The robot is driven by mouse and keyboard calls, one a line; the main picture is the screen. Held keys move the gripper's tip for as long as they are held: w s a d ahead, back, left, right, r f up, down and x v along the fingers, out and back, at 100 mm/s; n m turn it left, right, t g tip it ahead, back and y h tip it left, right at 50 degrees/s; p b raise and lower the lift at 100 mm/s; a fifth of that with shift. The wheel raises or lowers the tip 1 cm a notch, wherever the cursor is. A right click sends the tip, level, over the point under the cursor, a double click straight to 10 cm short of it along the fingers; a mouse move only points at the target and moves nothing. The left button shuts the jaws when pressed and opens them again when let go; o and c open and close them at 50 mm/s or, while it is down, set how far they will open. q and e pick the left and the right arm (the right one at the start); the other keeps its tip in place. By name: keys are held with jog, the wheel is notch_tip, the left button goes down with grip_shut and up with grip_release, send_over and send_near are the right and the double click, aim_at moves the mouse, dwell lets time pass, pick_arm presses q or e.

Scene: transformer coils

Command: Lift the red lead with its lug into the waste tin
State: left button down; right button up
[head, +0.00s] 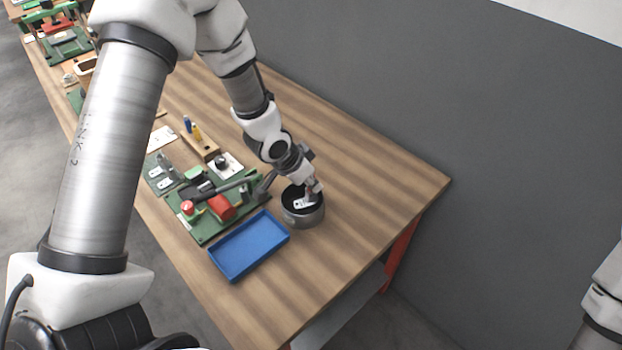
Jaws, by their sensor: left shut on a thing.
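The waste tin (303,220) is a round grey metal tin on the wooden table, right of the blue tray. My left gripper (312,194) reaches down over the mouth of the tin, its fingers at or just inside the rim. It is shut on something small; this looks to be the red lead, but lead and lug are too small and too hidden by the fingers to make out. A pale patch shows inside the tin. My right gripper is out of view; only part of my right arm shows at the right edge.
An empty blue tray (248,246) lies left of the tin. A green board (205,234) with a red cylinder (221,207) and a red knob stands behind it. A wooden block (200,145) holds small tools. The table (375,205) is clear right of the tin.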

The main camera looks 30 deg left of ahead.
pick_arm(q)
jog(key=shift+f+b, duration=0.35)
jog(key=shift+f, duration=0.3)
jog(key=c, duration=1)
grip_release()
jog(key=shift+o, duration=0.3)
jog(key=o, duration=0.3)
jog(key=shift+o, duration=0.2)
jog(key=shift+r, duration=0.15)
notch_tip(320, 180, up, 9)
jog(key=p, duration=0.8)
jog(key=shift+p, duration=0.35)
